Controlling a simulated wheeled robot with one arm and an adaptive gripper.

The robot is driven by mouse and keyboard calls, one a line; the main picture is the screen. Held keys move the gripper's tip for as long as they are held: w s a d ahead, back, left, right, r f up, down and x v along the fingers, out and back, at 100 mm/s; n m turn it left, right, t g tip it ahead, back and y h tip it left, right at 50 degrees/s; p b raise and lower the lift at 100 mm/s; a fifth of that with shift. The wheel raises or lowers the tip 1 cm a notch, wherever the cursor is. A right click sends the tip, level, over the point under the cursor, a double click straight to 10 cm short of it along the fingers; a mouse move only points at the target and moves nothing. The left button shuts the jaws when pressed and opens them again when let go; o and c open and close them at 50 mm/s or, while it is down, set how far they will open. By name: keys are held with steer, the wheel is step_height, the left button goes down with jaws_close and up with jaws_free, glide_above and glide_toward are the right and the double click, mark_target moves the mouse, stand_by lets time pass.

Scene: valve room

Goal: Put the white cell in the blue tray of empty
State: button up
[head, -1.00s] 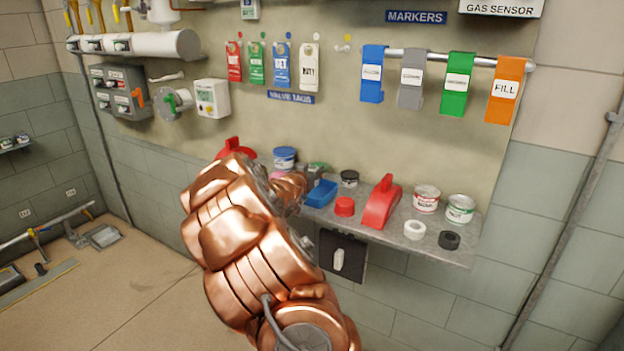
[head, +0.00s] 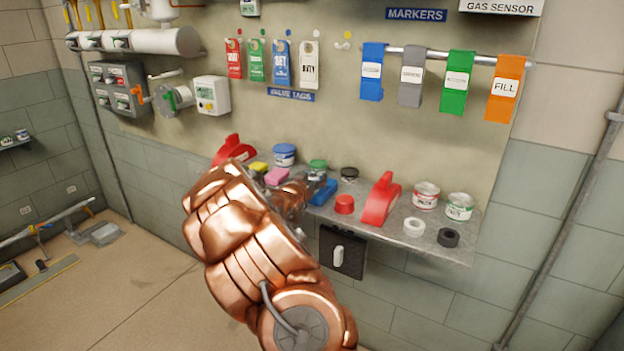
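A small blue tray-like object (head: 324,191) sits on the metal shelf, partly covered by my gripper (head: 302,192). My gripper is at the end of the copper-coloured arm, close to the blue object's left side. Its fingers are small and largely hidden, so I cannot tell whether they are open or touch anything. I cannot make out a white cell; it may be hidden behind the arm.
The shelf (head: 400,238) also holds pink (head: 277,176) and yellow (head: 258,168) blocks, a red cap (head: 344,204), a red wedge-shaped holder (head: 381,200), white tape (head: 413,226), black tape (head: 448,238) and several tins. Hanging tags (head: 282,62) and marker bands (head: 459,84) are above.

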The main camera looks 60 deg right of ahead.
steer(key=shift+r, duration=0.15)
steer(key=b+v, duration=0.2)
steer(key=v, duration=1)
steer(key=shift+b, duration=0.3)
steer(key=shift+w+a, duration=0.1)
